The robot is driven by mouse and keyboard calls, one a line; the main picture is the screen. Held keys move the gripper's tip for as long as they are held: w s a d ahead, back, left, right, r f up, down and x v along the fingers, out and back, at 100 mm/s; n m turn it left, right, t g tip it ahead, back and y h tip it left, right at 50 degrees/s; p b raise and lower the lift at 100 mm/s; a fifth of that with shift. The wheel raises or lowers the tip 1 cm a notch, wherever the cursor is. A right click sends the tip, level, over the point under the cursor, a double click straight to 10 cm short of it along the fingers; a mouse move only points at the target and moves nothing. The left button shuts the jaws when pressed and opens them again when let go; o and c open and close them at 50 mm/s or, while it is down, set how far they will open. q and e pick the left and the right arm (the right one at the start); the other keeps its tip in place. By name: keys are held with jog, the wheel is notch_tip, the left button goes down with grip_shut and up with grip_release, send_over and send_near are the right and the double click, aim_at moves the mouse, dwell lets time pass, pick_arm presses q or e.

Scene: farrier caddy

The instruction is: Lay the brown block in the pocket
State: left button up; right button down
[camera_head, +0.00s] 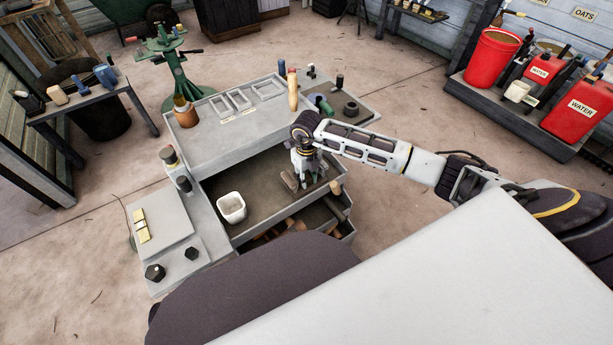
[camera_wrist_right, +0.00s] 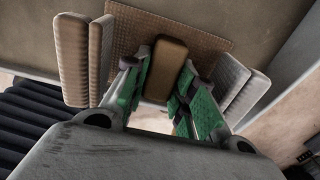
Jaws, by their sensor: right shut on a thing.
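My right gripper (camera_head: 305,178) reaches down into the open drawer of the grey caddy. In the right wrist view its green-padded fingers (camera_wrist_right: 165,88) are shut on the brown block (camera_wrist_right: 167,62). Under the block lies a brown textured mat (camera_wrist_right: 205,38); I cannot tell whether the block touches it. In the head view the gripper hides most of the block. Three pale-rimmed rectangular pockets, including the middle one (camera_head: 239,100), lie in the caddy's top; which one is meant I cannot tell. My left gripper is out of view.
A white cup (camera_head: 232,208) sits in the drawer (camera_head: 262,200). An upright wooden handle (camera_head: 293,90) and a brown pot (camera_head: 185,112) stand on the caddy top (camera_head: 225,140). Much of that top is clear.

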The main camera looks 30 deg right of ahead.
jog(key=shift+f, duration=0.1)
jog(key=c, duration=1.1)
grip_release()
notch_tip(320, 180, up, 12)
